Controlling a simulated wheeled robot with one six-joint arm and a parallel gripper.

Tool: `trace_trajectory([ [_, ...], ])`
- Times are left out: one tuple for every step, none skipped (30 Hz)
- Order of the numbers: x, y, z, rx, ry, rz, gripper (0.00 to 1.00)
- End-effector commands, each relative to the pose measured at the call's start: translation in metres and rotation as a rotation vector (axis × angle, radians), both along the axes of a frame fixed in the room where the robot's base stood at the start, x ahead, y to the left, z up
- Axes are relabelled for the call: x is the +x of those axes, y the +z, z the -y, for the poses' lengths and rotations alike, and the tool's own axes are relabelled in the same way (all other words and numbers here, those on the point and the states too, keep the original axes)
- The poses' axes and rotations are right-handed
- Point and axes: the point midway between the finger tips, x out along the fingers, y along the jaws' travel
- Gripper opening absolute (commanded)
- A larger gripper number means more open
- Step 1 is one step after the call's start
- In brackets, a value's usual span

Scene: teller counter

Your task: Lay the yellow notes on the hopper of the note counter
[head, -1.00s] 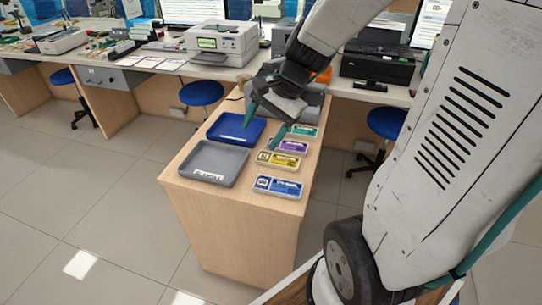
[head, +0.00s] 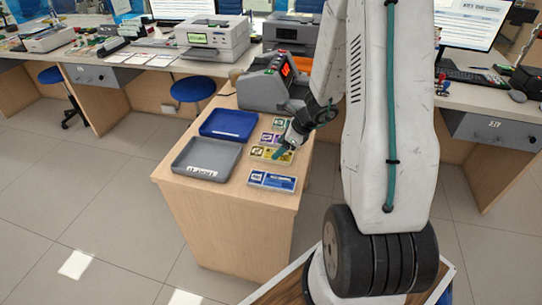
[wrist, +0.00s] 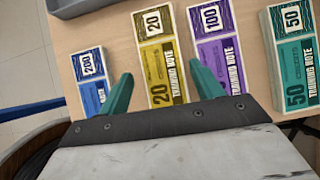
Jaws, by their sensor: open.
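The yellow notes (head: 268,154), a banded stack marked 20, lie flat on the wooden counter in a row of note stacks. In the wrist view the yellow notes (wrist: 161,55) show between my two green fingertips, apart from both. My gripper (head: 281,153) is open and empty just over the yellow stack; in the wrist view my gripper (wrist: 158,82) partly hides the stack's near end. The note counter (head: 266,88) is a grey machine with a red display at the counter's far end. Its hopper is not clear to see from here.
The blue notes (head: 272,181) lie nearer, with the purple notes (wrist: 213,50) and green notes (wrist: 292,60) on the far side. A grey tray (head: 177,168) and a blue tray (head: 203,130) stand left of the notes. A desk with printers runs behind.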

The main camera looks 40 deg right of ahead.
Motion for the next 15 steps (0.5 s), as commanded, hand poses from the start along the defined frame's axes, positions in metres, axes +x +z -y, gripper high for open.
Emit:
trace_trajectory([
  [0.003, -0.008, -0.003, 0.002, 0.002, -0.003, 0.66],
  [0.005, -0.013, -0.004, 0.001, 0.002, -0.004, 0.66],
  [0.008, -0.017, -0.006, 0.001, 0.003, -0.002, 0.66],
  [0.01, -0.021, -0.007, 0.001, 0.002, -0.002, 0.66],
  [0.012, -0.023, -0.008, 0.002, 0.002, -0.001, 0.66],
  [0.013, -0.026, -0.009, 0.001, 0.003, -0.001, 0.66],
  [0.014, -0.028, -0.01, 0.001, 0.002, -0.001, 0.66],
  [0.015, -0.029, -0.01, 0.001, 0.002, -0.001, 0.66],
  [0.015, -0.03, -0.01, 0.0, 0.002, 0.0, 0.66],
  [0.015, -0.03, -0.011, -0.001, 0.003, 0.0, 0.66],
  [0.015, -0.03, -0.011, -0.001, 0.003, 0.0, 0.66],
  [0.015, -0.03, -0.01, -0.001, 0.003, 0.0, 0.66],
  [0.015, -0.03, -0.01, -0.001, 0.003, 0.0, 0.66],
  [0.015, -0.03, -0.01, -0.001, 0.003, 0.0, 0.66],
  [0.015, -0.03, -0.01, -0.001, 0.003, 0.0, 0.66],
])
